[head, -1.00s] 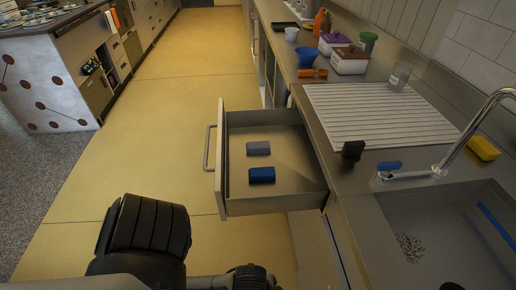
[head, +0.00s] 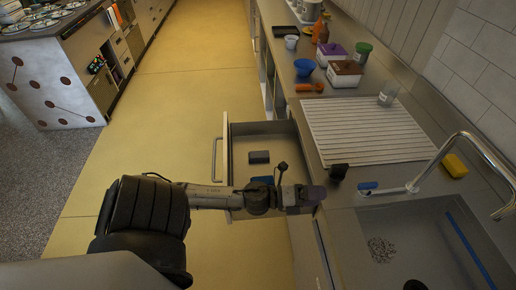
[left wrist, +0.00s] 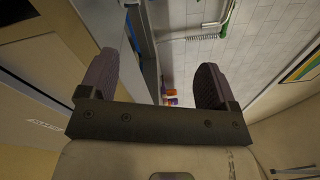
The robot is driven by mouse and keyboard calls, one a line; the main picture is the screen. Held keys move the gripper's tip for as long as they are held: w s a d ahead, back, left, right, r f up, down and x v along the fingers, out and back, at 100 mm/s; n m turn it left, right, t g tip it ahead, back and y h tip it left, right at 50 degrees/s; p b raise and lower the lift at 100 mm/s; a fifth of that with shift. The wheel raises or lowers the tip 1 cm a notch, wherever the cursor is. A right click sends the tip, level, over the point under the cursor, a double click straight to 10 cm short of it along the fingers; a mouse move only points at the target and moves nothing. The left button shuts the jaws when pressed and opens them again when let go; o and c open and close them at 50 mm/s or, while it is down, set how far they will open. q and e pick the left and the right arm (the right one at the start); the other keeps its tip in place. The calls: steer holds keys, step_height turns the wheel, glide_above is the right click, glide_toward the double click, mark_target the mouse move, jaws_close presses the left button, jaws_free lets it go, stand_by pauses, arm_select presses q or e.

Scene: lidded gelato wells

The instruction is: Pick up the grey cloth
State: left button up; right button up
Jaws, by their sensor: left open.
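The grey cloth (head: 259,157) is a small folded block lying in the open drawer (head: 240,136). A blue cloth (head: 262,180) lies nearer in the same drawer, partly hidden behind my left arm. My left gripper (head: 314,195) is over the drawer's near right corner by the counter edge, to the right of and nearer than the grey cloth. In the left wrist view its two dark fingers (left wrist: 155,85) are wide apart with nothing between them. The grey cloth cannot be made out there. My right gripper is not in view.
The counter right of the drawer holds a ribbed drainboard (head: 360,130), a small black object (head: 338,171), a sink with a faucet (head: 470,140), a yellow sponge (head: 454,165) and a blue bowl (head: 304,67). The yellow floor (head: 190,80) left of the drawer is clear.

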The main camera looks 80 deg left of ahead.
arm_select(q)
steer(key=r+m+h, duration=0.2)
steer(key=m+h, duration=0.1)
steer(key=m, duration=0.1)
steer(key=m+g+y+b, duration=0.6)
steer(key=m+g+b, duration=0.25)
steer(key=g, duration=0.95)
glide_above(262, 154)
steer(key=shift+m, duration=0.45)
step_height(262, 154, down, 18)
steer(key=shift+r+p, duration=0.2)
steer(key=shift+p, duration=0.2)
steer(key=shift+s+d+f+b, duration=0.1)
steer(key=shift+f+b, duration=1.7)
steer(key=shift+f, duration=1.35)
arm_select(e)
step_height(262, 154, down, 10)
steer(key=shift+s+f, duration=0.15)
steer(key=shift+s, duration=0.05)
arm_select(q)
steer(key=shift+c, duration=0.5)
